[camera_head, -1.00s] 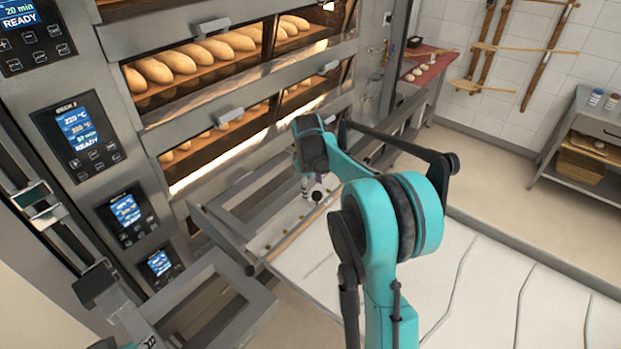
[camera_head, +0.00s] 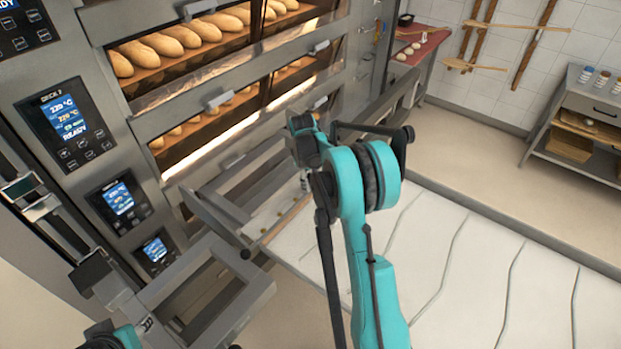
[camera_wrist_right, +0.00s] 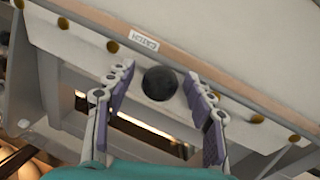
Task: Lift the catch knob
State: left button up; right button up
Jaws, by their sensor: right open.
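The catch knob, a round black ball (camera_wrist_right: 159,84), sits in the middle of the right wrist view, in front of the edge of the white loader board (camera_wrist_right: 200,60). My right gripper (camera_wrist_right: 157,78) is open, with one purple-padded finger on each side of the knob and a visible gap to both. In the head view my right arm (camera_head: 365,180) reaches down toward the loader; it hides the knob and most of the gripper. My left gripper is not in view; only a bit of teal arm shows at the bottom left.
The loader's grey metal frame (camera_head: 215,285) stands before the deck ovens (camera_head: 150,90), which hold rows of loaves. Another black knob (camera_head: 245,254) is on the frame's near corner. The white loader board (camera_head: 450,250) extends right. Brass-coloured studs line the edge in the wrist view.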

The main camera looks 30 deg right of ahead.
jog(key=shift+c, duration=0.2)
grip_shut()
jog(key=shift+r+p, duration=0.3)
jog(key=shift+r, duration=0.65)
jog(key=shift+w, duration=0.1)
jog(key=shift+c, duration=0.3)
grip_release()
jog(key=shift+r, duration=0.1)
jog(key=shift+o, duration=0.5)
